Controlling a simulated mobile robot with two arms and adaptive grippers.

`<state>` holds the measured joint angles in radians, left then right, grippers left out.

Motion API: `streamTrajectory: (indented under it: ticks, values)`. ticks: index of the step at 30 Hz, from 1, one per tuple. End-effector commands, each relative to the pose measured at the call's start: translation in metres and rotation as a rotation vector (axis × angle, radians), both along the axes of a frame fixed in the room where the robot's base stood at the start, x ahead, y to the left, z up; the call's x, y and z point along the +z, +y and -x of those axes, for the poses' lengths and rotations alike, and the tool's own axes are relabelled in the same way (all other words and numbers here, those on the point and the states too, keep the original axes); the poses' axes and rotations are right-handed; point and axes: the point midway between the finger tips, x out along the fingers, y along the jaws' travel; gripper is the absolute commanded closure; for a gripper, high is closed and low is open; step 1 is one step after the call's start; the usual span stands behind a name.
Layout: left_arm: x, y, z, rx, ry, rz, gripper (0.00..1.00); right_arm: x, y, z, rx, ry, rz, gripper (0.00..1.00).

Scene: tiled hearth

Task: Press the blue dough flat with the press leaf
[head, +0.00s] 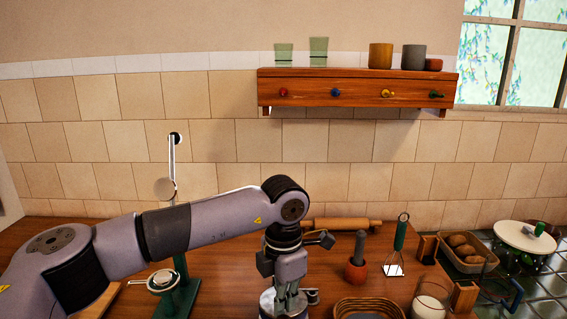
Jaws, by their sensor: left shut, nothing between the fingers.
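My left gripper (287,292) points down at the bottom centre of the head view, shut and empty. Its fingertips are in front of or over a small silvery vessel (268,305); I cannot tell whether they touch. Left of it, partly behind my arm, is a green stand (183,296) with a round metal cup (161,281). I see no blue dough. My right gripper is not in view.
A rolling pin (341,223), a mortar with pestle (356,268), a green-handled tool (398,247) and a wicker basket (367,309) stand right of my gripper. A wall shelf (357,88) holds cups.

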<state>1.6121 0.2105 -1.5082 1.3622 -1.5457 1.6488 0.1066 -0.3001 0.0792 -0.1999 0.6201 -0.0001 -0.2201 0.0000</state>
Motion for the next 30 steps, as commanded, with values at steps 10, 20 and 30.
streamTrajectory:
  ticks: [10, 20, 30]
  values:
    - [-0.012, 0.000, 0.000, 0.000, 0.000, 0.000, 1.00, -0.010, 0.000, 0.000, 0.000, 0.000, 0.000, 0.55]
    - [-0.022, 0.000, 0.000, 0.000, 0.000, 0.000, 1.00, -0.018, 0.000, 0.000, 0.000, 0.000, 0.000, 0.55]
    - [-0.027, 0.000, 0.000, 0.000, 0.000, 0.000, 1.00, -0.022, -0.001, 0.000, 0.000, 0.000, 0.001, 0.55]
